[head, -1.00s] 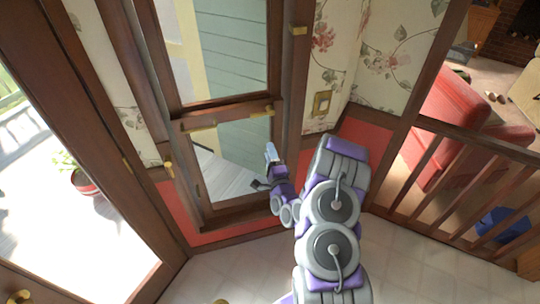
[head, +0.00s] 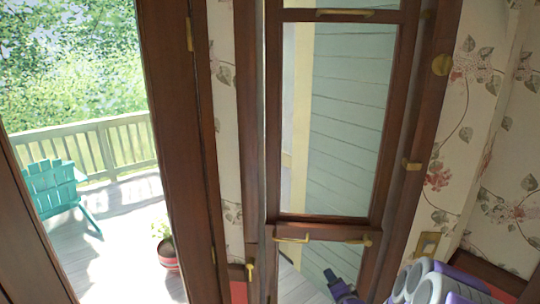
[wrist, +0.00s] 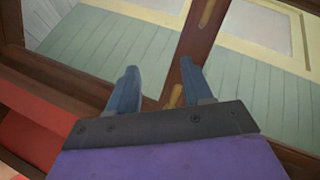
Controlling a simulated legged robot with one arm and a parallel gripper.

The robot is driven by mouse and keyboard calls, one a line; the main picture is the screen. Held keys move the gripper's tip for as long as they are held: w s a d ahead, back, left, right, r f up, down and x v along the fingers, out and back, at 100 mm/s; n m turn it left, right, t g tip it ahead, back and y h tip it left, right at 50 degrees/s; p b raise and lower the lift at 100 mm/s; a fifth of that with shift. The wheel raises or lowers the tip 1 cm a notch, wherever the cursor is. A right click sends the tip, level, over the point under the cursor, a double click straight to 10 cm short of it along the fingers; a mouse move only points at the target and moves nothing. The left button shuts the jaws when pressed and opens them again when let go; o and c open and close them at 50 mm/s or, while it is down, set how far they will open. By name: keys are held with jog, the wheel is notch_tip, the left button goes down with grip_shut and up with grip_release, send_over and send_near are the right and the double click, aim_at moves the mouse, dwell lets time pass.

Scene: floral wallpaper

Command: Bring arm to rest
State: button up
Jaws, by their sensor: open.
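My gripper (wrist: 158,82) is open and empty in the wrist view, its two blue-grey fingers apart in front of a wooden window frame (wrist: 205,42). A brass handle shows beyond the fingers; I cannot tell how far off it is. In the head view only the tip of my gripper (head: 338,283) shows, low in front of the window's lower pane. My arm (head: 435,285) enters at the bottom right corner, and most of it is out of the picture.
The window (head: 338,120) with brass handles (head: 413,165) stands close ahead. Floral wallpaper (head: 455,150) and a light switch (head: 428,245) are to its right. At left a glazed opening gives onto a deck with a teal chair (head: 55,190), a potted plant (head: 167,250) and a railing.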

jog(key=s+a+r+n+g+b, duration=0.1)
jog(key=s+a+r+n+g, duration=0.1)
jog(key=s, duration=1.3)
jog(key=s+a+r+n+g+h+b, duration=0.1)
jog(key=s+r+n+g, duration=0.4)
jog(key=s, duration=1.1)
jog(key=s+a+r+n+g+b, duration=0.3)
jog(key=s+g, duration=0.6)
jog(key=s, duration=0.7)
jog(key=shift+s+a+r+n+h, duration=0.2)
jog(key=shift+a+r+n+h, duration=0.15)
jog(key=shift+r+n, duration=0.55)
jog(key=shift+f, duration=0.15)
